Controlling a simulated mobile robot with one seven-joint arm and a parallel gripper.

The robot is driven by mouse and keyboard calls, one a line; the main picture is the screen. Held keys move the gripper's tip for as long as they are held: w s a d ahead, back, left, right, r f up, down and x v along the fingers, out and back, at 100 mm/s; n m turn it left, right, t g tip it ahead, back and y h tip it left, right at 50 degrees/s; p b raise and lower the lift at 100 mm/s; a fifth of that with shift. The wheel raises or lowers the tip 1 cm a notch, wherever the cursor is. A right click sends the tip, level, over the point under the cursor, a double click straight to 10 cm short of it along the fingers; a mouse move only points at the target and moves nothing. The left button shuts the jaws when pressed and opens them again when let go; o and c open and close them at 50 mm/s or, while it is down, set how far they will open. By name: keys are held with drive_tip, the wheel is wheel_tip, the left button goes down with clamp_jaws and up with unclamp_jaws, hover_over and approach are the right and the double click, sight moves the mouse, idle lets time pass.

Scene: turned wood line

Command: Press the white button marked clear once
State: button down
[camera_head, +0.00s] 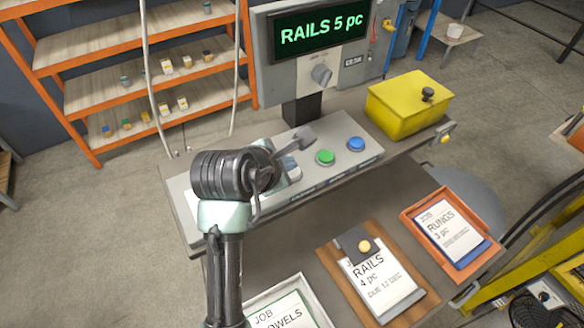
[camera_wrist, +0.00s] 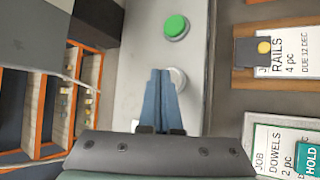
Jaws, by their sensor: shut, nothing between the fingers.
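The white button (camera_wrist: 179,76) sits on the grey console (camera_wrist: 140,50), in line with the green button (camera_wrist: 176,27). My gripper (camera_wrist: 161,73) is shut and empty, and its blue-grey fingers cover part of the white button in the wrist view. I cannot tell whether the fingertips touch it. In the head view my arm and wrist stand over the left part of the console (camera_head: 345,126) and largely hide the white button's area. No "clear" marking can be read.
The green button (camera_head: 326,157) and blue button (camera_head: 356,144) are to the right. Behind stands a display (camera_head: 320,32) reading "RAILS 5 pc" with a grey knob (camera_head: 321,74). A yellow box (camera_head: 408,104) is at the console's right end. Job cards (camera_head: 380,283) lie in front.

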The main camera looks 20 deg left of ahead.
drive_tip(key=shift+f, duration=0.45)
idle(0.5)
drive_tip(key=shift+r, duration=0.15)
drive_tip(key=shift+r+p, duration=0.7)
drive_tip(key=shift+p, duration=0.5)
wheel_tip(320, 180, up, 5)
drive_tip(key=p, duration=0.5)
drive_tip(key=shift+p, duration=0.35)
